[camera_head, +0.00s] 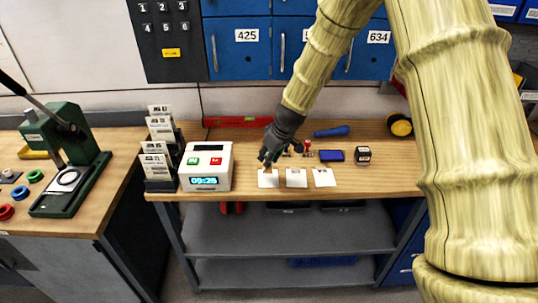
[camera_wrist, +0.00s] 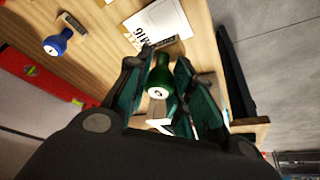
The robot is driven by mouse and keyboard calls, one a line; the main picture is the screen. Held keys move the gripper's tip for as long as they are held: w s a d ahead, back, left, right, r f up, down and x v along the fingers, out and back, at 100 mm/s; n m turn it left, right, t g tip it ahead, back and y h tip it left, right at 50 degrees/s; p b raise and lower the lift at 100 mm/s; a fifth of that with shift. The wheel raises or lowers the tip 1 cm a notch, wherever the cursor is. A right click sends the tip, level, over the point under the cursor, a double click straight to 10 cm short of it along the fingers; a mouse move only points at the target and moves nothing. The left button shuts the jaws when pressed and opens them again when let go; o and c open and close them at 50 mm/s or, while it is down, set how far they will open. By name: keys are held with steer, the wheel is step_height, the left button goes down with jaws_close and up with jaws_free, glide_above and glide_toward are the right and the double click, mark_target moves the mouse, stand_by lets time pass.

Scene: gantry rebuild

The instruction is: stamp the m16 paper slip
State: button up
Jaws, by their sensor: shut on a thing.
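My gripper (camera_head: 268,157) is above the front of the bench, at the left one of three small white slips. In the wrist view my gripper (camera_wrist: 164,100) is shut on a green-handled stamp (camera_wrist: 159,76) with a pale round cap on top. The stamp's lower end is hidden. The white M16 paper slip (camera_wrist: 158,22) lies flat on the wood just past the stamp, its label readable. In the head view the left slip (camera_head: 268,179), middle slip (camera_head: 296,178) and right slip (camera_head: 323,178) have print too small to read.
A blue-handled stamp (camera_wrist: 57,43) shows in the wrist view. The white time clock (camera_head: 206,166) stands close left; a red level (camera_head: 237,121) lies behind.

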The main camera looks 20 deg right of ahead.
mark_target(269, 169)
steer(key=shift+f+b, duration=1.45)
steer(key=shift+f, duration=1.1)
steer(key=shift+f+b, duration=0.35)
steer(key=shift+f, duration=0.15)
steer(key=shift+r, duration=0.15)
steer(key=shift+r+p, duration=2.25)
steer(key=shift+r, duration=1.15)
